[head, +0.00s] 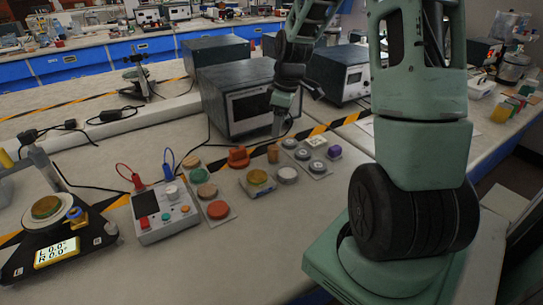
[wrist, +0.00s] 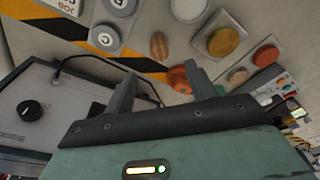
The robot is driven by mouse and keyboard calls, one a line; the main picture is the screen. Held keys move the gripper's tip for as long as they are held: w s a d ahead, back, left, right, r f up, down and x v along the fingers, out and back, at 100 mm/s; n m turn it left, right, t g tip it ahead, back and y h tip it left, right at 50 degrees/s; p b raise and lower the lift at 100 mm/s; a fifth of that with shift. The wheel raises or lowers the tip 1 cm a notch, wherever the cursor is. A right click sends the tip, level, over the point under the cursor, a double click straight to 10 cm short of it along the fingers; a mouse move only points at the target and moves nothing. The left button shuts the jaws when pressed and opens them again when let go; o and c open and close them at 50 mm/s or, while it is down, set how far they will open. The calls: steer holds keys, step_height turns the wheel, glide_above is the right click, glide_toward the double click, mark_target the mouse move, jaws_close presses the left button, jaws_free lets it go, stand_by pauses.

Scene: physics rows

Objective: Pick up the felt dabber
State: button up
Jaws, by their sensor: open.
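No label marks the felt dabber; a small tan-brown upright piece (head: 273,153) is the likeliest match, though I cannot be sure. It stands on the bench between an orange-red knobbed piece (head: 238,157) and a card with lettered grey discs (head: 304,155). In the wrist view the brown piece (wrist: 158,45) shows as a rounded oval beyond my fingertips, clear of both. My gripper (head: 279,128) is open and empty, above the bench in front of a grey box instrument. In the wrist view its two fingers (wrist: 160,78) stand apart, the orange-red piece (wrist: 180,78) showing near the right one.
The box instrument (head: 245,100) stands close behind my gripper. An amber disc on a square base (head: 258,181), a white disc (head: 287,174), a purple piece (head: 334,151) and a strip of coloured discs (head: 207,190) lie nearby. A meter (head: 163,212) is left. The front bench is clear.

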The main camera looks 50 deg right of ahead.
mark_target(273, 147)
steer(key=f, duration=0.3)
steer(key=w+f, duration=0.1)
steer(key=f, duration=0.7)
steer(key=shift+w+a, duration=0.4)
steer(key=c, duration=1.1)
